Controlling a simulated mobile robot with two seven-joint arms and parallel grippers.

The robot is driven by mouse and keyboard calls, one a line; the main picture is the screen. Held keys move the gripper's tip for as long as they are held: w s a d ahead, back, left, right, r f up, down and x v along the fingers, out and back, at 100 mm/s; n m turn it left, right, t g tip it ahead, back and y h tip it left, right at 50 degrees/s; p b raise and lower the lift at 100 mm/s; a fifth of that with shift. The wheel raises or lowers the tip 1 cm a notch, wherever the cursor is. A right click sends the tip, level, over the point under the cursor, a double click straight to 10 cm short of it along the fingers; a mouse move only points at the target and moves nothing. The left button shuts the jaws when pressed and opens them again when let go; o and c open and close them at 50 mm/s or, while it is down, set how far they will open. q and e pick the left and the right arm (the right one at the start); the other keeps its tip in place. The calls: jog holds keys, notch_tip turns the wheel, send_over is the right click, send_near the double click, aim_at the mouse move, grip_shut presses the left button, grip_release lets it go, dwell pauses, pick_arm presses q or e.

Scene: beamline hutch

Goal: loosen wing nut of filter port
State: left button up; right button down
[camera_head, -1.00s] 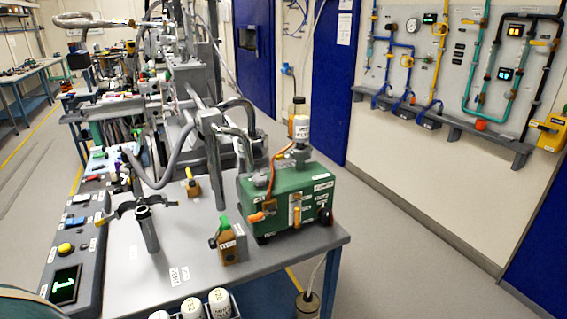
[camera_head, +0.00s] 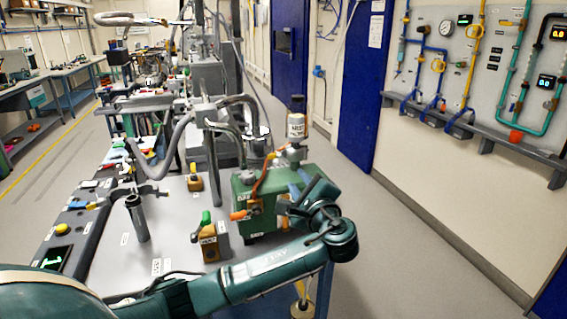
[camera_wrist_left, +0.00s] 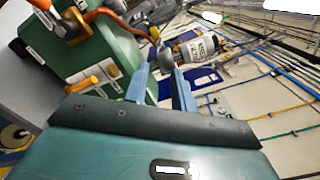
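The green pump box (camera_head: 243,190) stands on the bench top, and it also shows in the left wrist view (camera_wrist_left: 120,50). A labelled white-bodied canister (camera_head: 297,125) stands above it on a grey fitting (camera_head: 289,157). In the left wrist view the canister (camera_wrist_left: 196,49) and grey fitting (camera_wrist_left: 166,62) lie just beyond my fingertips. I cannot clearly make out the wing nut. My left gripper (camera_head: 304,181) is at the box's right end, below the canister. Its two blue fingers are apart with nothing between them (camera_wrist_left: 162,72). My right gripper is not in view.
An orange hose (camera_head: 263,178) runs up beside the fitting. A brown block with a green handle (camera_head: 211,240) and an upright grey post (camera_head: 138,220) stand on the bench left of the box. Open floor (camera_head: 420,265) lies to the right.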

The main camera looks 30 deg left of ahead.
aim_at(282, 158)
pick_arm(q)
jog(key=p+x, duration=0.1)
jog(key=x, duration=1)
jog(key=shift+w+a, duration=0.3)
grip_shut()
